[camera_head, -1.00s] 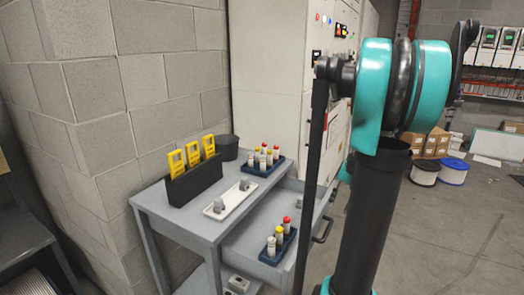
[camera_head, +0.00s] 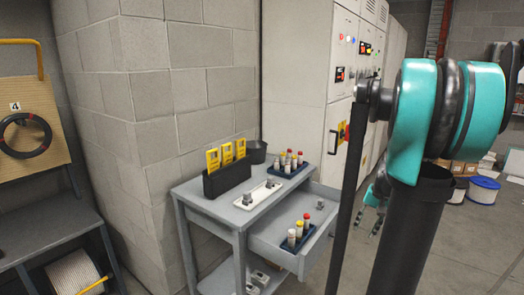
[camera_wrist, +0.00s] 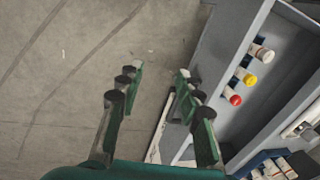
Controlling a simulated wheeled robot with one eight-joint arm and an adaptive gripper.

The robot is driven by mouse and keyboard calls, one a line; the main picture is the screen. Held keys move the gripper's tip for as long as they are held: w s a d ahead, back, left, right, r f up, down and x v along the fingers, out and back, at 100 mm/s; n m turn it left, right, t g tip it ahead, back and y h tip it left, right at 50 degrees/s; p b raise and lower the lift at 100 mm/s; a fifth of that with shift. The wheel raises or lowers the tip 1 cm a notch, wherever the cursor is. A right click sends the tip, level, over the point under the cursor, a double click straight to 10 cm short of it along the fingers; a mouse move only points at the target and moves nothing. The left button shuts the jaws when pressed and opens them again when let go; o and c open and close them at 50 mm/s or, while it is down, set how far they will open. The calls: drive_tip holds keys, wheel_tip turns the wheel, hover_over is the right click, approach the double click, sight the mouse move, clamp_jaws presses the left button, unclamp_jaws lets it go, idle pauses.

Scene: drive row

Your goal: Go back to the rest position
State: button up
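My gripper (camera_wrist: 156,85) is open and empty in the wrist view, its two green-backed fingers spread apart above the floor beside the grey cart. In the head view my gripper (camera_head: 376,207) shows small, partly hidden behind my arm, to the right of the cart's open drawer. Nothing is between the fingertips.
The grey cart (camera_head: 213,208) stands by a block wall, its drawer (camera_head: 262,236) pulled out with a blue rack (camera_head: 298,238) of capped tubes. On top are a black holder (camera_head: 226,179), a white tray (camera_head: 259,195) and another blue rack (camera_head: 288,172). A cabinet (camera_head: 300,90) stands behind.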

drive_tip(key=s+a+f+n+t, duration=0.1)
drive_tip(key=s+a+f+n, duration=0.2)
drive_tip(key=s+a, duration=0.4)
drive_tip(key=s+a+f+n+t+h, duration=0.1)
drive_tip(key=s+a+f+n, duration=0.2)
drive_tip(key=s+a, duration=0.4)
drive_tip(key=shift+a+f+n+t+h, duration=0.35)
drive_tip(key=shift+a+f, duration=0.4)
drive_tip(key=shift+a, duration=0.5)
